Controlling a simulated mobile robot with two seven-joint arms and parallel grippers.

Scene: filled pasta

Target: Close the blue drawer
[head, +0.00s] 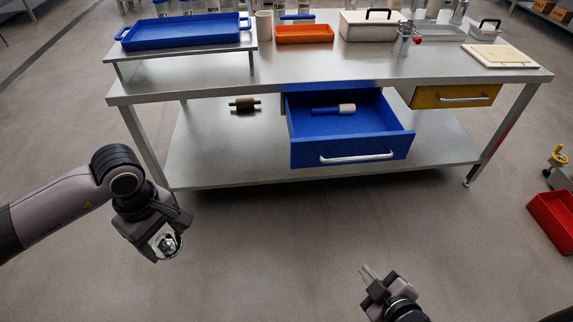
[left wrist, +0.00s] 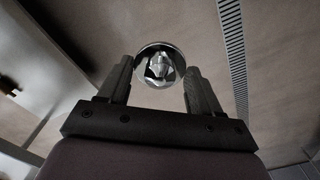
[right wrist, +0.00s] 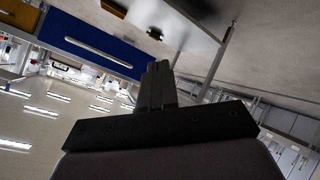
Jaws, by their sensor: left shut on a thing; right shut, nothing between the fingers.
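The blue drawer (head: 350,150) under the steel table is pulled out, with a white bar handle (head: 357,158) on its front. Inside it lies a blue-and-cream roller-like object (head: 334,109). The drawer front also shows in the right wrist view (right wrist: 95,42). My left gripper (head: 165,243) is left of and in front of the drawer, shut on a shiny round metal object (left wrist: 160,66) between its fingers. My right gripper (head: 368,272) is in front of the drawer, apart from it, with its fingers together and empty; they also show in the right wrist view (right wrist: 156,85).
The steel table (head: 330,68) holds a blue tray (head: 185,42) on a raised shelf, an orange tray (head: 304,34) and a white box (head: 368,28). A yellow drawer (head: 455,97) is at right. A red bin (head: 553,215) stands on the floor. The floor before the drawer is clear.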

